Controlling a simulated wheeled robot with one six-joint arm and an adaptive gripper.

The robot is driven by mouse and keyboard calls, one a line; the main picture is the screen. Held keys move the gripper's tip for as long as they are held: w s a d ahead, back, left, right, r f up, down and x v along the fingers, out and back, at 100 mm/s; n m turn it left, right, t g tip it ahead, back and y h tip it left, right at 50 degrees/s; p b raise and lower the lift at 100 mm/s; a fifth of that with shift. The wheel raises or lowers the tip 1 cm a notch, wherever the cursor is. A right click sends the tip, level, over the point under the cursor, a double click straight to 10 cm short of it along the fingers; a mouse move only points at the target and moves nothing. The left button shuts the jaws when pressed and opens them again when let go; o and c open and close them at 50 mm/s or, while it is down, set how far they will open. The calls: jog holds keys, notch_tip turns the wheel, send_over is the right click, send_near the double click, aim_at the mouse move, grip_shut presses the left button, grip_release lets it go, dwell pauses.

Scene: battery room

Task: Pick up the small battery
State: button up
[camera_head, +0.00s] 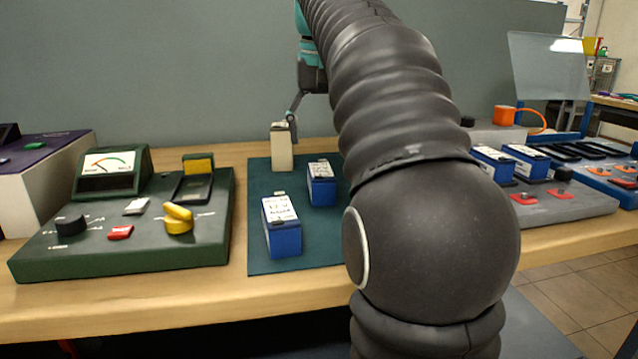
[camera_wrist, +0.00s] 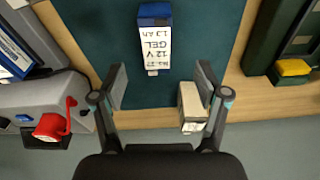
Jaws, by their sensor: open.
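Two blue batteries with white labels stand on a dark teal mat (camera_head: 262,180). The rear blue battery (camera_head: 321,188) looks smaller than the front one (camera_head: 283,238). In the wrist view, a blue battery (camera_wrist: 155,42) labelled 12 V GEL 1.3 Ah is ahead of the fingertips. A slim beige block (camera_head: 281,150), perhaps also a battery, stands at the mat's back edge. It shows in the wrist view (camera_wrist: 190,105) close to the right finger. My gripper (camera_wrist: 162,84) is open and empty above the mat's back edge. In the head view only part of it (camera_head: 291,108) shows.
A green tester console (camera_head: 130,245) with a yellow knob is left of the mat. A grey unit (camera_head: 565,205) with more blue batteries is on the right, partly behind my arm. The back wall (camera_head: 180,70) rises close behind the bench.

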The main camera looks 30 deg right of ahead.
aim_at(320, 170)
jog(key=f, duration=0.3)
jog(key=shift+w+d+f+b, duration=0.1)
jog(key=shift+w+f+b, duration=0.15)
jog(key=shift+f+b, duration=0.15)
jog(key=shift+w+d+f+b, duration=0.15)
jog(key=shift+w+f+b, duration=0.05)
jog(key=shift+f, duration=0.7)
jog(key=shift+w+d+f+b, duration=0.2)
jog(key=shift+w+f, duration=0.05)
jog(key=shift+f, duration=0.65)
jog(key=shift+w+d+f+b, duration=0.15)
jog(key=shift+w+f+b, duration=0.05)
jog(key=shift+f, duration=0.7)
jog(key=shift+r, duration=0.1)
grip_shut()
